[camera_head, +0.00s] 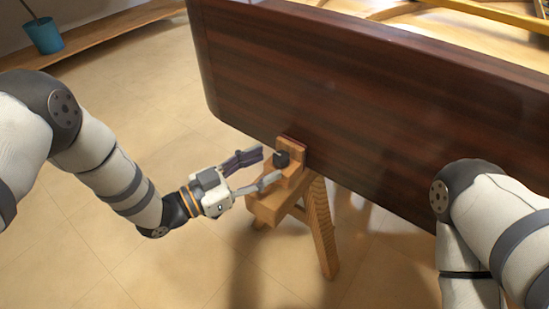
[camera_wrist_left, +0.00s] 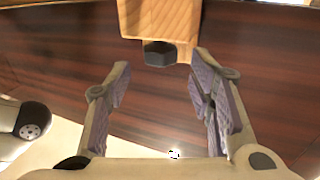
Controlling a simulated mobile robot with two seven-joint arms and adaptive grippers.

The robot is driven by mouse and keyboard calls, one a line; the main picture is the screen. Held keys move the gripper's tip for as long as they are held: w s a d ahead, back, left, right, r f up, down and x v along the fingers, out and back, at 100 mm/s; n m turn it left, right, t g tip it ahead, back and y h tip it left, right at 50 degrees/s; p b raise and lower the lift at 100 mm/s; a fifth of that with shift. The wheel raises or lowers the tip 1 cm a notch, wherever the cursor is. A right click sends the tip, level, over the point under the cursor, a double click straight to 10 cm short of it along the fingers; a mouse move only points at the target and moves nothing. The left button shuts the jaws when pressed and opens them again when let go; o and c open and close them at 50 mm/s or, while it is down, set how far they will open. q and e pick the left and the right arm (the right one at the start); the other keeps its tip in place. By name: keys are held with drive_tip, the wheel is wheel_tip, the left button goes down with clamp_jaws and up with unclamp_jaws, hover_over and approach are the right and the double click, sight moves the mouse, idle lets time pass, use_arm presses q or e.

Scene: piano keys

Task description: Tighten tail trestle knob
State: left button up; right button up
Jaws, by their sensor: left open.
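The knob (camera_head: 281,159) is small and dark and sits on the wooden trestle (camera_head: 318,225), against the lower edge of a dark wood panel (camera_head: 370,110). My left gripper (camera_head: 268,167) is open, its two fingers pointing at the knob from the left. In the left wrist view the knob (camera_wrist_left: 160,54) shows just beyond and between the open fingertips (camera_wrist_left: 160,75), under a light wood block (camera_wrist_left: 160,18). Nothing is between the fingers. My right arm (camera_head: 490,230) enters at the right; its gripper is out of the picture.
The large dark panel stands on edge and fills the upper right. The trestle legs reach the tiled floor (camera_head: 130,110), which is clear on the left. A blue pot (camera_head: 44,36) stands on a low wooden shelf (camera_head: 110,36) at the far left.

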use_arm(q)
drive_tip(key=v, duration=0.8)
drive_tip(key=s+a+f+n+g+y+p, duration=0.25)
drive_tip(key=s+f+n+y+p, duration=0.3)
drive_tip(key=s+f+y, duration=0.35)
drive_tip(key=s+a+r+n+g+y+p, duration=0.1)
drive_tip(key=s+a+n+g+y, duration=0.1)
drive_tip(key=s, duration=0.8)
drive_tip(key=s+a+r+n+g+y+p, duration=0.1)
drive_tip(key=s+a+g, duration=0.3)
drive_tip(key=s, duration=0.6)
drive_tip(key=s+a+r+n+g+y+p, duration=0.1)
drive_tip(key=s+a+n+g+y, duration=0.2)
drive_tip(key=s, duration=0.8)
drive_tip(key=shift+a+g, duration=0.35)
drive_tip(key=shift+g, duration=0.1)
use_arm(e)
drive_tip(key=w+r+t, duration=0.3)
drive_tip(key=w+r, duration=0.5)
drive_tip(key=r, duration=0.1)
drive_tip(key=shift+w+r, duration=0.15)
drive_tip(key=shift+r, duration=0.15)
